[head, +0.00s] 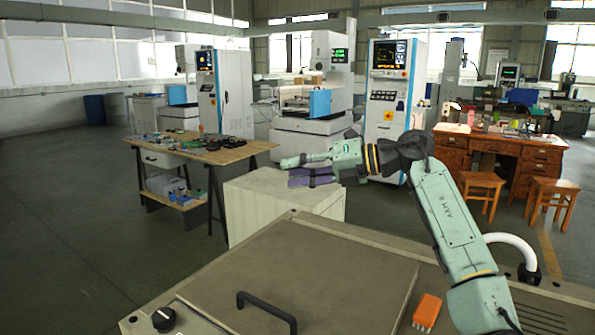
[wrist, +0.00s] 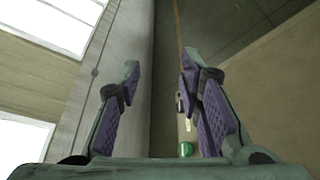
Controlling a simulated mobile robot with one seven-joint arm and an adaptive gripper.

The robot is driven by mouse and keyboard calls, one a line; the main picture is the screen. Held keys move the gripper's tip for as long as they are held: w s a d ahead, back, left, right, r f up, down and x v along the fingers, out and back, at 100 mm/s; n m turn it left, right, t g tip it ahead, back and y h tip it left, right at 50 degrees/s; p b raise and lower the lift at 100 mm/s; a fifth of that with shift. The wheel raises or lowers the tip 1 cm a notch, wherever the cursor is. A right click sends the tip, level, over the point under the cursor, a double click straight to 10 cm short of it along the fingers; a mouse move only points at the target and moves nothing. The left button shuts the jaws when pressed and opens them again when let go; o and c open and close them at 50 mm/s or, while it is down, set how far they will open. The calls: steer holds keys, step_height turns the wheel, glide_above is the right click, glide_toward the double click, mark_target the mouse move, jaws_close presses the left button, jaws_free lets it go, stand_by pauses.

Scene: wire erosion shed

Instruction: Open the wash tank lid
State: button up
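The wash tank lid (head: 325,268) is a flat grey-brown panel in the foreground of the head view, lying flat and shut on the tank top. A black bar handle (head: 266,306) stands up near its front edge. My gripper (head: 289,172) is held well above and beyond the lid, pointing left, away from the handle. In the wrist view my gripper (wrist: 160,68) has its two purple-padded fingers spread apart with nothing between them. The wrist view does not show the handle.
A black knob (head: 164,319) sits left of the lid and an orange block (head: 426,312) to its right. Beyond the tank stand a pale box (head: 285,205) and a wooden workbench (head: 200,150). A wooden desk (head: 500,145) with stools is at right. Open floor lies at left.

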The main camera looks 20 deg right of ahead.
steer(key=v, duration=1.2)
